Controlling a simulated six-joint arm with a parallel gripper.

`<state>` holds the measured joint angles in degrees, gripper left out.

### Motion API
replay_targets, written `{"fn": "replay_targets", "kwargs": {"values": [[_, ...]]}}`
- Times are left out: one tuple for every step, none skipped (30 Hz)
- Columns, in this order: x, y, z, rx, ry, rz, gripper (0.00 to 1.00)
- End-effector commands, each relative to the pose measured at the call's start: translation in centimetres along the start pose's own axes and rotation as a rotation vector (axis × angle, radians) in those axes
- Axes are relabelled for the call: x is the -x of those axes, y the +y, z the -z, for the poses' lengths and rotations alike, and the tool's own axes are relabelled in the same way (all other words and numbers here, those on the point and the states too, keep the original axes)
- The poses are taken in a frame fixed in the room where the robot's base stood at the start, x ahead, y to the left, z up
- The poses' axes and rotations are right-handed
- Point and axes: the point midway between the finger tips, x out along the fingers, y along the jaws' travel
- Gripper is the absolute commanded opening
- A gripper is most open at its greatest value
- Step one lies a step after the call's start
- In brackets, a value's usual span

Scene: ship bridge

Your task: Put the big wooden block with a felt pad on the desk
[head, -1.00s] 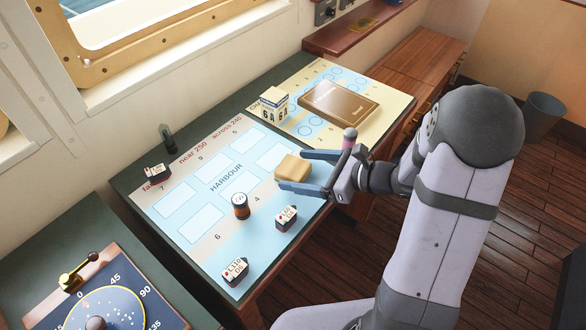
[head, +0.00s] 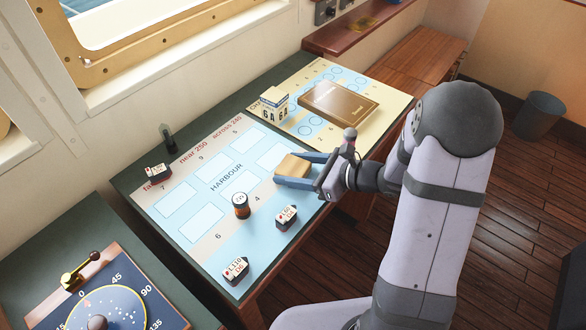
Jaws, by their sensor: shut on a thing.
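The big wooden block (head: 292,165), light tan, sits at the right edge of the blue harbour chart (head: 205,267) on the desk (head: 133,178). My gripper (head: 297,169) has one finger on the block's far side and one on its near side, and is shut on it. The block looks level and at or very near the chart surface; I cannot tell whether it touches. Its underside is hidden, so no felt pad shows.
Small ship blocks (head: 286,217), (head: 235,269) and (head: 158,174), a round wooden piece (head: 241,205) and a dark upright peg (head: 168,138) stand around the chart. A calendar block (head: 270,105) and a brown book (head: 338,106) are behind. A compass panel (head: 75,310) is at lower left.

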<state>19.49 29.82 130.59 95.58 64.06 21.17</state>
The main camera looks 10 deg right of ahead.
Motion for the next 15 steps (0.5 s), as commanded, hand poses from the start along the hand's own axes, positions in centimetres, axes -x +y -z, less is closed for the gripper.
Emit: {"fn": "replay_targets", "kwargs": {"values": [[0.1,0.0,-0.2,0.001,-0.001,0.000,0.28],[0.1,0.0,-0.3,0.001,-0.001,0.000,0.28],[0.2,0.0,-0.5,0.001,-0.001,0.000,0.28],[0.2,0.0,-0.7,0.002,-0.001,0.001,0.28],[0.3,-0.1,-0.9,0.003,-0.002,0.001,0.28],[0.5,-0.1,-1.3,0.004,-0.002,0.002,0.28],[0.6,-0.1,-1.6,0.003,-0.002,0.002,0.28],[0.8,-0.1,-1.9,0.005,-0.002,0.002,0.28],[1.0,0.0,-2.4,0.005,-0.002,0.001,0.28],[1.1,0.0,-2.8,0.006,-0.002,0.002,0.28],[1.3,-0.1,-3.3,0.006,-0.003,0.002,0.28],[1.6,-0.1,-3.9,0.007,-0.003,0.002,0.28],[1.8,-0.1,-4.3,0.007,-0.002,0.002,0.28],[1.9,0.0,-4.8,0.007,-0.002,0.002,0.28],[2.2,-0.1,-5.4,0.007,-0.003,0.002,0.28]]}}
